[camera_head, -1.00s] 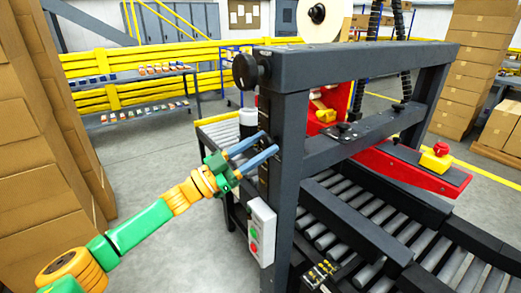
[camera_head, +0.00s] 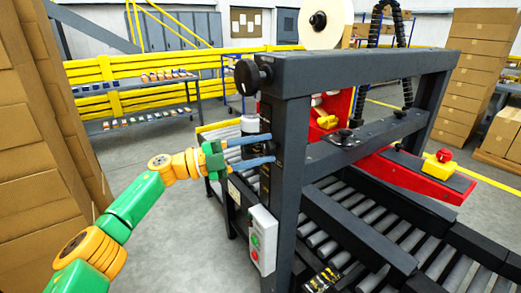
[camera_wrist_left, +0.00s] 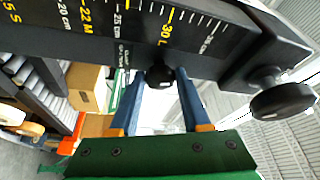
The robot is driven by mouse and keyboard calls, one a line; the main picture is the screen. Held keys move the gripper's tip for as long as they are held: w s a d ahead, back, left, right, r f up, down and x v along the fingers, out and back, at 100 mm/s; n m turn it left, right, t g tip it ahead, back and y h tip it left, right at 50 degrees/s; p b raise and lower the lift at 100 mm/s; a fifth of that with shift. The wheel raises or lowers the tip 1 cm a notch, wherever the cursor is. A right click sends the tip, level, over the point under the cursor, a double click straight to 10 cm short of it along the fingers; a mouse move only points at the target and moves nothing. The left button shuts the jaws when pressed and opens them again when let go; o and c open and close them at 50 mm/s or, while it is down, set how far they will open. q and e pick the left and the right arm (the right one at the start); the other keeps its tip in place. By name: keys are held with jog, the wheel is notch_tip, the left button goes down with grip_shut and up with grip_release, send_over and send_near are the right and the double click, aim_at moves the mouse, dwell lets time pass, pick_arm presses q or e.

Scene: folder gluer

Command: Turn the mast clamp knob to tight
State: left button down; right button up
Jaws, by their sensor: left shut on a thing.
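The mast clamp knob (camera_wrist_left: 159,75) is small and dark. It sits on the dark mast (camera_wrist_left: 95,35), which carries a yellow and white scale. In the left wrist view the two blue fingers of my left gripper (camera_wrist_left: 162,77) close on the knob from both sides. In the head view my left gripper (camera_head: 273,149) reaches in from the left, its fingertips against the upright post (camera_head: 288,185). The knob is hard to make out there among the dark parts. My right gripper is not in view.
A larger black knob (camera_head: 247,76) sticks out at the post's top left; it also shows in the wrist view (camera_wrist_left: 283,101). A control box (camera_head: 263,240) with green and red buttons hangs below my gripper. A roller conveyor (camera_head: 340,225) runs right. Stacked cartons (camera_head: 40,150) stand left.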

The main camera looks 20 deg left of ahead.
pick_arm(q)
jog(key=shift+r+m+g+y+p, duration=0.15)
jog(key=shift+m+g+y+p, duration=0.35)
jog(key=shift+m, duration=1.4)
jog(key=shift+c, duration=1.9)
grip_release()
jog(key=b+v, duration=0.2)
jog(key=v, duration=0.5)
